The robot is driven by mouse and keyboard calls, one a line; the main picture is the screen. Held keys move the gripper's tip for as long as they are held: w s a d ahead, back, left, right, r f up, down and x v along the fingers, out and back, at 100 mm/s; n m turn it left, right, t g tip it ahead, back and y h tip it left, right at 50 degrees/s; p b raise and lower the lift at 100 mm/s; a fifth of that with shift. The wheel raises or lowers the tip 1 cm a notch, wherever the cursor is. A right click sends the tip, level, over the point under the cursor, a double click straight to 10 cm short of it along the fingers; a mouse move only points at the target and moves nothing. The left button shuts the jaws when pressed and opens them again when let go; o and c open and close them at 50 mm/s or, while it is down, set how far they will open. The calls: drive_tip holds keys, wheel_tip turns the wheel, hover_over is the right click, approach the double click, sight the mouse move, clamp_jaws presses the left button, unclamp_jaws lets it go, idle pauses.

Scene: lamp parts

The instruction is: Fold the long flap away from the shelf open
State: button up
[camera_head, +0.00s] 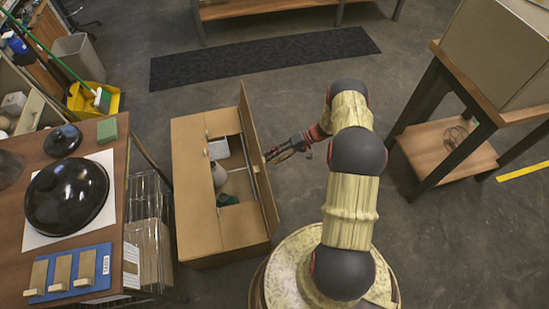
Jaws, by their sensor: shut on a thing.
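A cardboard box (215,257) stands on the floor in the head camera view. Its long right flap (258,168), on the side away from the shelf, stands raised near upright along the right edge. The long left flap (190,190) lies flat over the left half. Through the gap I see a white block (218,149), a greyish rounded thing (219,174) and a dark green thing (227,199). My gripper (270,155) reaches in from the right, shut on the right flap; its fingertips are small and hard to make out.
A table (20,258) with a black dome (67,196) and blue board stands left, with a wire shelf (150,220) beside the box. A wooden stand (450,150) is at right. Floor between box and stand is clear except for my arm. A dark mat (265,58) lies behind.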

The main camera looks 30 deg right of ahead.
drive_tip(key=shift+s+a+f, duration=0.2)
drive_tip(key=shift+s+f, duration=0.25)
drive_tip(key=shift+s, duration=0.05)
drive_tip(key=shift+c, duration=0.2)
drive_tip(key=shift+d+r, duration=0.15)
drive_tip(key=shift+d, duration=0.05)
drive_tip(key=shift+c, duration=0.5)
drive_tip(key=w+v, duration=0.1)
drive_tip(key=v, duration=1.1)
drive_tip(key=shift+r, duration=0.3)
